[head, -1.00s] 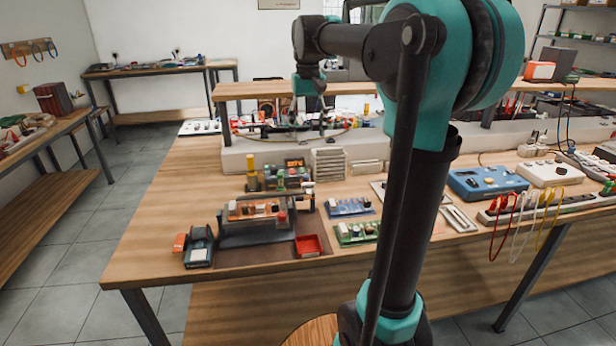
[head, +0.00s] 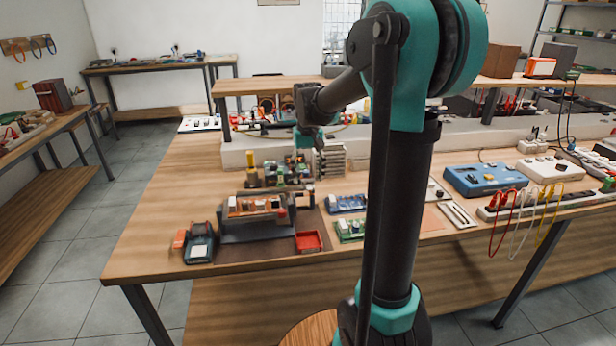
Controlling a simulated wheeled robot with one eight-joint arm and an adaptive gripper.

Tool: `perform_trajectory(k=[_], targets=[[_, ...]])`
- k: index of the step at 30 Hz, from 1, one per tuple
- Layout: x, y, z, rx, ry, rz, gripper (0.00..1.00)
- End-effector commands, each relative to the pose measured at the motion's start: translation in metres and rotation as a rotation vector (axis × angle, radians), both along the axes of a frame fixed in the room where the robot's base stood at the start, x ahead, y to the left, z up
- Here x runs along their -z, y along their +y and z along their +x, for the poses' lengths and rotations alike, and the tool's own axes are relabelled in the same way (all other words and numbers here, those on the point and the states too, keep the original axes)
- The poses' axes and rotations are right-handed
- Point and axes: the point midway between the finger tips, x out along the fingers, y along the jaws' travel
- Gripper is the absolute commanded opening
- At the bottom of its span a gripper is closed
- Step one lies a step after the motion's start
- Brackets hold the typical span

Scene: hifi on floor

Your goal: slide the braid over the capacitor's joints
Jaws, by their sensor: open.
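An orange circuit board (head: 250,206) with small parts on it sits in a dark stand (head: 250,236) on the workbench. The capacitor and the braid are too small to tell apart from the other parts in this view. My gripper (head: 300,168) hangs from the teal wrist behind and above the right end of the orange board, apart from it. Its fingers are open and appear empty, and they blend into the clutter behind them.
A red tray (head: 309,241) is right of the stand, and a dark tool with a white top (head: 199,243) is left. Blue (head: 347,203) and green (head: 350,230) boards lie to the right. Beige slotted blocks (head: 331,160) stand behind.

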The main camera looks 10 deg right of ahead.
Motion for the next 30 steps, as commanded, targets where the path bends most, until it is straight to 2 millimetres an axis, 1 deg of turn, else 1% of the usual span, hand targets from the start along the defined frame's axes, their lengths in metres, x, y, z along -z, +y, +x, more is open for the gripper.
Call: perform_trajectory(k=[4, 11, 12, 26, 30], targets=[[0.0067, 0.0000, 0.0002, 0.000, 0.000, 0.000, 0.59], [0.0075, 0.0000, 0.0000, 0.000, 0.000, 0.000, 0.59], [0.0075, 0.0000, 0.0000, 0.000, 0.000, 0.000, 0.57], [0.0073, 0.0000, -0.0001, 0.000, 0.000, 0.000, 0.00], [0.0072, 0.0000, -0.0001, 0.000, 0.000, 0.000, 0.00]])
